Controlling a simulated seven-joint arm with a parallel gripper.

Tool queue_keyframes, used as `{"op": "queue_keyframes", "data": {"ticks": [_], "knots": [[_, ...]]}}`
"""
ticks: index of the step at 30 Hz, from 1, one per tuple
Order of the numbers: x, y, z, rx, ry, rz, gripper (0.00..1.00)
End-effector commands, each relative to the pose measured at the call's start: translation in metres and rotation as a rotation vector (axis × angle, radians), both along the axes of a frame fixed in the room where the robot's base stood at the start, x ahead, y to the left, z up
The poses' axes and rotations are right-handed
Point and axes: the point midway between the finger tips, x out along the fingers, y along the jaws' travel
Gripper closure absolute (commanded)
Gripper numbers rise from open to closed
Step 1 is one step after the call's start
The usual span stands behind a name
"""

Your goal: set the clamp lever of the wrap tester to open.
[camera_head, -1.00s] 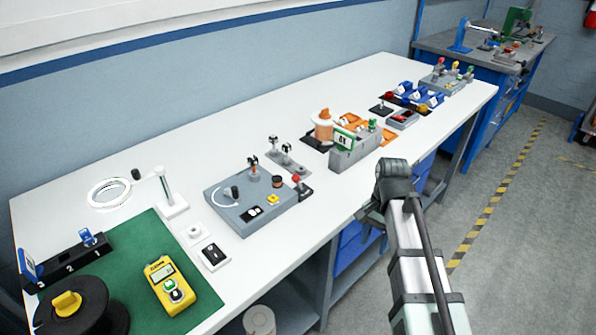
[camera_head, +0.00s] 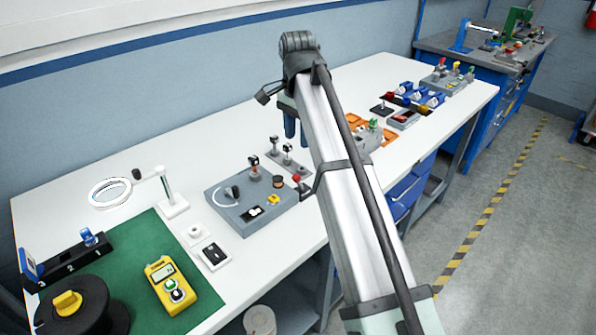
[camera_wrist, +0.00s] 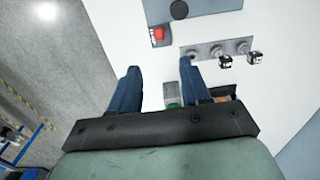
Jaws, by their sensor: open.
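A grey box (camera_head: 250,203), which I take for the wrap tester, stands on the white table with a black knob, a post, a brown spool and a yellow part on top. A red-knobbed lever (camera_head: 297,181) stands on a small dark base at its right end. The red knob also shows in the wrist view (camera_wrist: 158,34), ahead of the fingers. I cannot tell for certain that this is the clamp lever, or its setting. My gripper (camera_head: 296,134) is open and empty above the table, beyond the lever and apart from it. Its two blue fingers show in the wrist view (camera_wrist: 159,80).
A grey strip with several posts (camera_head: 288,162) stands close behind the lever. My arm hides part of the table with the orange spool. Orange trays (camera_head: 360,122) and blue and red parts lie farther right. A green mat (camera_head: 150,255) with a yellow meter (camera_head: 170,284) lies at left.

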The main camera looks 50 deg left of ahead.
Motion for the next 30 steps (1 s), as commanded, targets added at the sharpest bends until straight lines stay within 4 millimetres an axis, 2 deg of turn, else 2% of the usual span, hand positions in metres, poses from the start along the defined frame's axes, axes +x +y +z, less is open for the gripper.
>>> {"op": "queue_keyframes", "data": {"ticks": [9,18,24,30], "knots": [[-0.001,-0.002,-0.057,-0.001,0.001,0.001,0.53],[0.000,-0.001,-0.102,0.000,0.001,0.001,0.53],[0.000,-0.001,-0.117,0.000,0.001,0.001,0.53],[0.000,-0.001,-0.122,0.001,0.000,0.001,0.53]]}}
